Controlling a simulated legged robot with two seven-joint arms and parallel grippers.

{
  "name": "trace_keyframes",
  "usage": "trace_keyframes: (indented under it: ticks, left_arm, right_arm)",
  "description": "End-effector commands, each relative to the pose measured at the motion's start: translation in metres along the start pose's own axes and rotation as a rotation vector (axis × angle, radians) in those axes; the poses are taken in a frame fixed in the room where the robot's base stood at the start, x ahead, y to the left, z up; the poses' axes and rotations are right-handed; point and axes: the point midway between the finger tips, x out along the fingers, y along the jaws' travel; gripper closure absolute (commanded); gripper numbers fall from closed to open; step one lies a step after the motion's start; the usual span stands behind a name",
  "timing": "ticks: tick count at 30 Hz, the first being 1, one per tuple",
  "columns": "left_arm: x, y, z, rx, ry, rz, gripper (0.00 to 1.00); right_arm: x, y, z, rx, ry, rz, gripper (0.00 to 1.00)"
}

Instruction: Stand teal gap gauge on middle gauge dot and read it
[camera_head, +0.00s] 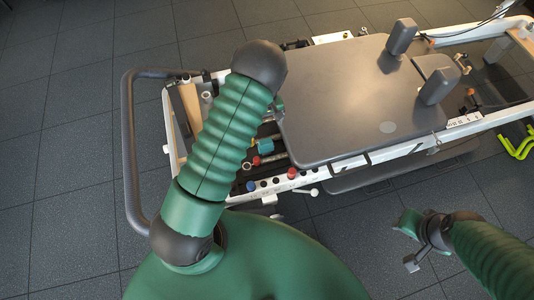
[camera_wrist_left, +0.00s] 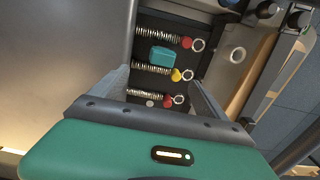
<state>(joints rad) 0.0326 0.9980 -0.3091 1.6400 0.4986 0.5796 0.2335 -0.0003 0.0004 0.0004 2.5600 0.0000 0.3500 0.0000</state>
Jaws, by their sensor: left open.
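The teal gap gauge (camera_wrist_left: 162,56) is a small teal block on the dark spring bed, between the upper and middle springs in the left wrist view. It also shows in the head view (camera_head: 265,146), just right of my left arm. My left gripper (camera_wrist_left: 157,78) is open and empty, its fingers spread either side of the spring bed, with the gauge beyond the fingertips. In the head view that gripper is mostly hidden by its arm. A pale round dot (camera_wrist_left: 150,103) shows low on the bed; I cannot tell which gauge dot it is. My right gripper (camera_head: 424,238) hangs over the floor.
The grey carriage (camera_head: 350,95) with shoulder blocks lies right of the spring bed. Springs end in red (camera_wrist_left: 187,43) and yellow (camera_wrist_left: 176,75) caps beside white rings. A white frame rail (camera_head: 385,155) and dark foot bar (camera_head: 128,150) border the bed. Floor is clear at left.

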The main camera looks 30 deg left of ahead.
Motion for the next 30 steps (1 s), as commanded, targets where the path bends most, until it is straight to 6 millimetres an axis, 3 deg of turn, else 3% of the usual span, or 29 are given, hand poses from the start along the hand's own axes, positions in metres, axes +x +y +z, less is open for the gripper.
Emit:
trace_keyframes:
  ticks: [12,20,27,30]
  left_arm:
    - [0.101,0.002,0.001,-0.002,0.0,-0.009,0.15]
    - [0.127,0.001,0.001,-0.001,0.001,-0.008,0.15]
    - [0.168,-0.003,0.002,-0.001,0.001,-0.008,0.15]
    - [0.169,-0.002,0.001,-0.001,0.003,-0.006,0.15]
  right_arm:
    - [0.031,0.0,0.007,0.0,0.0,0.0,0.64]
    - [0.039,0.0,0.009,0.001,0.001,0.0,0.64]
    - [0.058,0.0,0.013,0.001,0.0,0.0,0.64]
    - [0.056,0.0,0.013,0.001,0.0,0.0,0.64]
